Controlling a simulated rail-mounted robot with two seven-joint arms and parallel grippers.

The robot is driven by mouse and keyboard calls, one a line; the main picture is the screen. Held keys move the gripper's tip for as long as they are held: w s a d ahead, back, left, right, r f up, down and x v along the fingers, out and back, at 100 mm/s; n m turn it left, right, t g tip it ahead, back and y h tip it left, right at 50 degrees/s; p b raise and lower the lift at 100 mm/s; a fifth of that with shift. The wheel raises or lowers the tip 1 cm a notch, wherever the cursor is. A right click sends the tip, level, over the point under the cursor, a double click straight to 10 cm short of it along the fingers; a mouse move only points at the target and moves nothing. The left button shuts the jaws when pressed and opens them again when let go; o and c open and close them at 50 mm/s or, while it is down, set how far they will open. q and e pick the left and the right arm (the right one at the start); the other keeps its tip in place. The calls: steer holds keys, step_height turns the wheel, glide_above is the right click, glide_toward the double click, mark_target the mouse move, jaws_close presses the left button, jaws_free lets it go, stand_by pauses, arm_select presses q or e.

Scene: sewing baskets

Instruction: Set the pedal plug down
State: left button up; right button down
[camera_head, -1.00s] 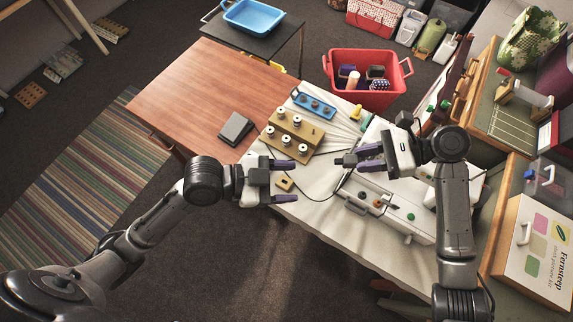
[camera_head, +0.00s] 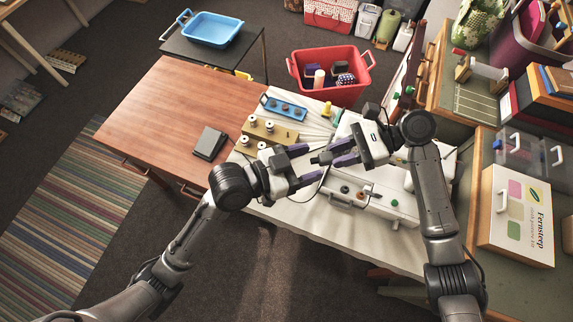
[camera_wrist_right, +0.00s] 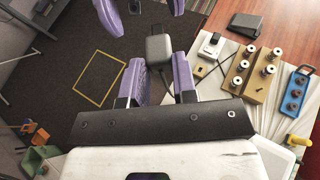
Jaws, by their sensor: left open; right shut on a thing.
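The pedal plug (camera_head: 322,159) is a small dark grey block with a cord. My right gripper (camera_head: 338,154) is shut on it, above the white-covered table part. In the right wrist view the plug (camera_wrist_right: 158,47) shows between the purple fingers, its outer end sticking out past them. My left gripper (camera_head: 304,165) is open, its two fingers on either side of the plug's free end, with no clear contact. Its fingertips also show at the top of the right wrist view. The dark grey pedal (camera_head: 209,143) lies on the brown wooden table.
A wooden spool rack (camera_head: 272,131) and a blue tray (camera_head: 283,106) with knobs lie behind the grippers. A white machine (camera_head: 370,201) stands in front of my right gripper. A red basket (camera_head: 330,92) is beyond the table. The brown tabletop (camera_head: 170,105) is mostly clear.

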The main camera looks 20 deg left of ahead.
mark_target(322, 160)
arm_select(q)
steer(key=shift+x, duration=1.35)
steer(key=c, duration=0.9)
jaws_close()
arm_select(e)
steer(key=c, duration=1.2)
jaws_free()
steer(key=o, duration=0.4)
